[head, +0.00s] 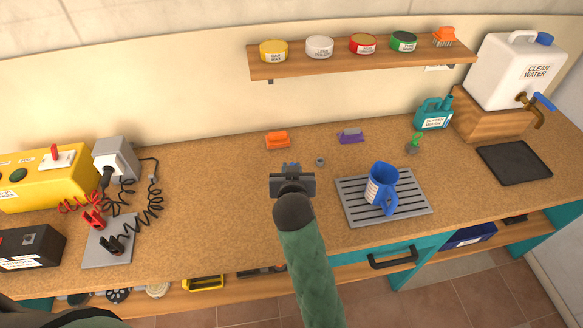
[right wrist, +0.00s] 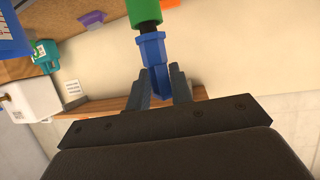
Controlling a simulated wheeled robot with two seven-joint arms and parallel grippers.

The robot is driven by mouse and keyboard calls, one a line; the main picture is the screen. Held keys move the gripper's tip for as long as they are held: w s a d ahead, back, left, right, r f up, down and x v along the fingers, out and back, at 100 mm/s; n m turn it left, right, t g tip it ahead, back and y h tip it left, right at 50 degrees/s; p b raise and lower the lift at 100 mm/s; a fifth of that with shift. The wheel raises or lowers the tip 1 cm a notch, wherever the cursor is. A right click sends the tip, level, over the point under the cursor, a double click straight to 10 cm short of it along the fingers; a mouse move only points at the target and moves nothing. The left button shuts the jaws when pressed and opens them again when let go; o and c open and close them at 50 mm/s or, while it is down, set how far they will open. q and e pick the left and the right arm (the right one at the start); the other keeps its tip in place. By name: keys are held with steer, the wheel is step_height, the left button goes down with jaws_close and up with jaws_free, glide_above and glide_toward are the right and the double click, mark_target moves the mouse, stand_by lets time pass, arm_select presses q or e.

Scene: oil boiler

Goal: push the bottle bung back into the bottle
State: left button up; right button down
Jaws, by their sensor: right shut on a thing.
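My right gripper (head: 293,170) is above the bench, left of the blue jug. In the right wrist view its fingers (right wrist: 160,88) are shut on a blue faceted piece (right wrist: 152,52), which may be the bung. A dark band and a green cylinder (right wrist: 143,12) are in line with this piece at the picture's top edge. I cannot tell whether they are joined to it. In the head view only a blue bit (head: 290,165) shows past the gripper. No bottle opening is visible. My left gripper is not in view.
A blue jug (head: 383,185) stands on a grey grate (head: 350,207). A teal screen wash bottle (head: 434,115), purple item (head: 351,136), orange item (head: 278,140) and small grey piece (head: 320,161) are behind. The wall shelf (head: 350,66) holds tins.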

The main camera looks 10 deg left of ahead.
steer(key=shift+f, duration=0.4)
steer(key=c, duration=1.2)
jaws_free()
steer(key=shift+o, duration=0.2)
